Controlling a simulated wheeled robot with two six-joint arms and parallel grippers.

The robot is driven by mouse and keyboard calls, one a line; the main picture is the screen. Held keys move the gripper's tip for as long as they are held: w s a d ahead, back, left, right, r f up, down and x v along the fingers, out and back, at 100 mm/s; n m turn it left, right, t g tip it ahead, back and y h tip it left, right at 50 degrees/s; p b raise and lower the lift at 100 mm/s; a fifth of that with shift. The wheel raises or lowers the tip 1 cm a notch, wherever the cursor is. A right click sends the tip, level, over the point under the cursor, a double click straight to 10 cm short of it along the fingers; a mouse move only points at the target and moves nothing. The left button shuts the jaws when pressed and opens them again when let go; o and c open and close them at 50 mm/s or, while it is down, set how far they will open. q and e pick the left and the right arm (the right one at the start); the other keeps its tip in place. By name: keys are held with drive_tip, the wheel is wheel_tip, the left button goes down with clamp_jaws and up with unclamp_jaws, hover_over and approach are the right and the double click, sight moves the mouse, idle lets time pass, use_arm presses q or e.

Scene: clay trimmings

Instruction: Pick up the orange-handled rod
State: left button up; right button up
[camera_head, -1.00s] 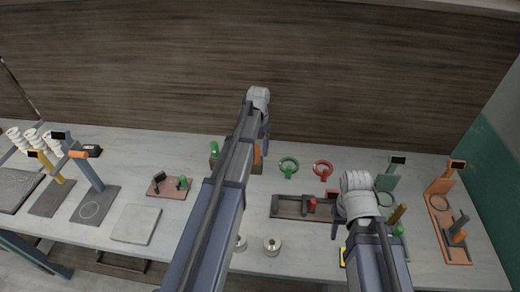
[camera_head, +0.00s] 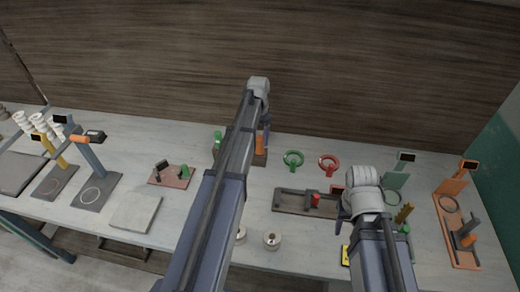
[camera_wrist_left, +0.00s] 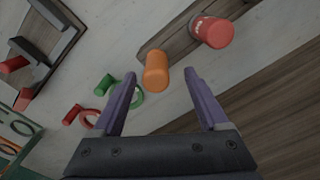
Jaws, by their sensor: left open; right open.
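The orange handle (camera_head: 260,144) stands upright in a brown rack (camera_head: 259,160), beneath my left gripper (camera_head: 266,128) in the head view. In the left wrist view the orange handle (camera_wrist_left: 156,70) shows just beyond the open fingers, between their lines and nearer the left finger. My left gripper (camera_wrist_left: 166,85) is empty and not touching it. A red handle (camera_wrist_left: 212,32) stands in the same rack, and a green one (camera_head: 217,137) shows at its left end.
A green ring (camera_head: 292,159) and a red ring (camera_head: 328,163) lie right of the rack. A dark tray (camera_head: 290,203) with a red piece sits in front. An orange stand (camera_head: 450,205) is far right; several stands are at left. A wooden wall (camera_head: 330,70) rises behind.

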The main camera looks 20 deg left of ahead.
sight(260, 145)
use_arm(q)
drive_tip(key=shift+d+f+b, duration=0.15)
drive_tip(key=shift+f+b, duration=1.15)
drive_tip(key=shift+f, duration=0.05)
drive_tip(key=shift+d+f+b, duration=0.15)
drive_tip(key=shift+f+b, duration=1.15)
drive_tip(key=shift+r, duration=0.1)
drive_tip(key=shift+c, duration=0.4)
clamp_jaws()
